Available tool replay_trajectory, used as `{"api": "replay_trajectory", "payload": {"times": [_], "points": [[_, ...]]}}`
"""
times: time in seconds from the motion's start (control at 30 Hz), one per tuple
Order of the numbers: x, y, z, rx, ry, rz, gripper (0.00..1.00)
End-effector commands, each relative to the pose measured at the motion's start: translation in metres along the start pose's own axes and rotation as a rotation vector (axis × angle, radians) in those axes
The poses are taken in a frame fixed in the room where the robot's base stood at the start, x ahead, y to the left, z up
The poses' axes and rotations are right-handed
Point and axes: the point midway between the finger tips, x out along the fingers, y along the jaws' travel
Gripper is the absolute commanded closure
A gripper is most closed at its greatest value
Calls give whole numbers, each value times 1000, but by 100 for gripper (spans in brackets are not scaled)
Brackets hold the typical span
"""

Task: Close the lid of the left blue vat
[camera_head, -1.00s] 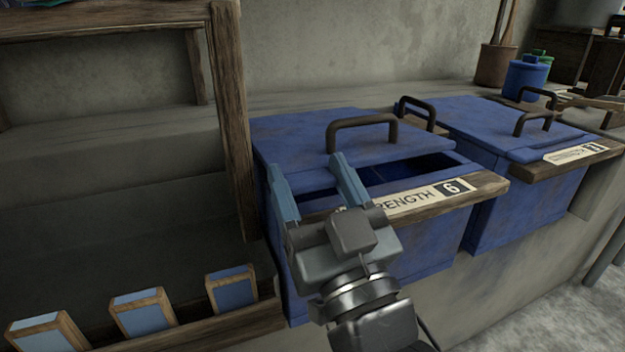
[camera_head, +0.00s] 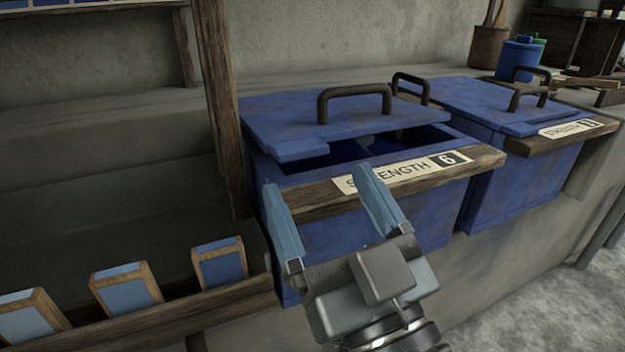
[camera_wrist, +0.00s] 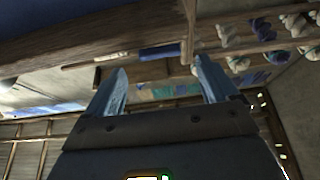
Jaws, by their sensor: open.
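The left blue vat (camera_head: 440,208) stands by the wall, with a wooden front rail labelled "STRENGTH 6" (camera_head: 405,172). Its blue lid (camera_head: 270,118) lies toward the back, and a dark gap shows between the lid's front edge and the rail. The lid carries a dark arched handle (camera_head: 355,91). My gripper (camera_head: 316,178) is open and empty, in front of the rail, its fingers pointing up toward the lid and apart from the handle. In the wrist view, both fingers (camera_wrist: 165,85) show apart with nothing between them; the vat is not recognisable there.
A second blue vat (camera_head: 525,165) with its lid on stands close to the right. A wooden post (camera_head: 218,110) rises just left of the left vat. Several blue wood-framed blocks (camera_head: 125,288) stand in a rack at lower left. A blue pot (camera_head: 520,60) stands behind.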

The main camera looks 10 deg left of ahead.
Motion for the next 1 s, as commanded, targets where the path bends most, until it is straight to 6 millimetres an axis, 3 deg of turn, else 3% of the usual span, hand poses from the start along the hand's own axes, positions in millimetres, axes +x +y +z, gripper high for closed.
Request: {"api": "replay_trajectory", "payload": {"times": [0.13, 0.43, 0.73, 0.87, 1.0], "points": [[-13, 0, 1, 1, 0, -1, 13], [-15, 0, -1, -1, 1, 0, 13], [-20, 3, 4, 2, -11, 12, 42], [-48, 17, 21, 10, -57, 67, 54], [-100, 38, 46, 18, -141, 165, 67]]}}
